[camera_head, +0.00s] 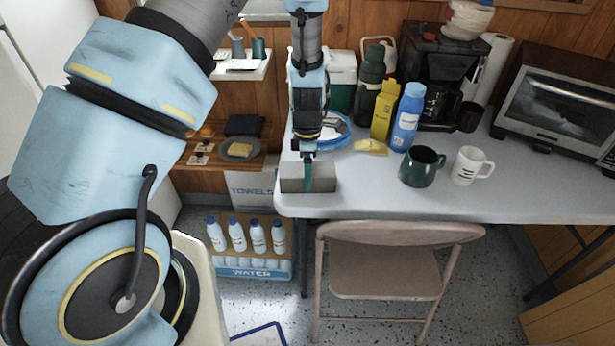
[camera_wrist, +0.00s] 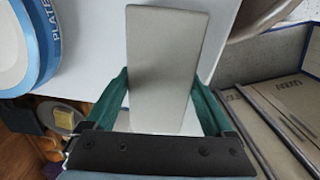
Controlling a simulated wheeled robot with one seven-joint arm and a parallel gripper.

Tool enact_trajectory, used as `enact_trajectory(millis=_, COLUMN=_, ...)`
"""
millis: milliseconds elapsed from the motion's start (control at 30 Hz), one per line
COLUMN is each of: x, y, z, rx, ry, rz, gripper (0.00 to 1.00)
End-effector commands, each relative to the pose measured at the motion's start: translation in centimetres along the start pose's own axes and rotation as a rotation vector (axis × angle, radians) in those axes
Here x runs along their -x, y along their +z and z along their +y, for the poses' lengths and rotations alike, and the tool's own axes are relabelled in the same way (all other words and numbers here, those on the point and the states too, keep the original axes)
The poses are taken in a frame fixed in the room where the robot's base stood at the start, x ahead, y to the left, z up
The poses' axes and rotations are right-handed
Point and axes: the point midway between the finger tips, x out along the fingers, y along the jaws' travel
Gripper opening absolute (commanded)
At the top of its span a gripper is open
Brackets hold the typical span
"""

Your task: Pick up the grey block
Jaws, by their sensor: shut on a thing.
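The grey block (camera_head: 293,179) is a plain rectangular block at the left end of the light table (camera_head: 400,200). My gripper (camera_head: 308,177) comes down from above, with its green fingers on either side of the block. In the wrist view, the block (camera_wrist: 165,55) sits between the two green fingers of my gripper (camera_wrist: 160,98), which is shut on it. I cannot tell whether the block touches the table or is slightly above it. The fingers hide part of the block in the head view.
Blue-rimmed plates (camera_head: 338,140), a yellow packet (camera_head: 370,147), a yellow carton (camera_head: 384,110), a blue bottle (camera_head: 406,118), a green mug (camera_head: 420,168) and a white mug (camera_head: 468,166) stand to the right. A folding chair (camera_head: 390,270) is in front. The table's front strip is clear.

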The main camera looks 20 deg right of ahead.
Motion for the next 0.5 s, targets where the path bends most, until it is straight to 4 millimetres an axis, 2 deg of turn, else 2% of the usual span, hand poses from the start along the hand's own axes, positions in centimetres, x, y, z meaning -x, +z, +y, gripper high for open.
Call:
enact_trajectory(millis=67, x=0.02, y=-0.01, z=-0.01, rx=0.0, ry=0.0, rz=0.0, gripper=0.55)
enact_trajectory(millis=500, x=0.04, y=-0.02, z=-0.01, rx=0.0, ry=0.0, rz=0.0, gripper=0.06)
